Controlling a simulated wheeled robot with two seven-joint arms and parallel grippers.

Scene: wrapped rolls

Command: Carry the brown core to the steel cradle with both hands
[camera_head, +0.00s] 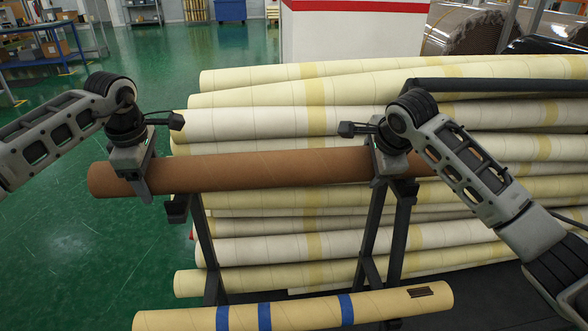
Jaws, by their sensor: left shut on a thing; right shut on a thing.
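The brown core (265,169) is a long cardboard tube lying nearly level across the middle of the head view. My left gripper (138,180) is shut on it near its left end. My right gripper (388,168) is shut on it towards the right, where my arm hides part of the tube. A dark steel cradle (205,245) with two upright frames stands under the core, its left top bracket just below the tube. I cannot tell whether the core touches the brackets.
A stack of cream wrapped rolls (260,124) fills the space behind the cradle. A yellow roll with blue bands (300,311) lies in front, low in the view. Green floor (90,250) is clear at left. A blue-framed table (40,50) stands far left.

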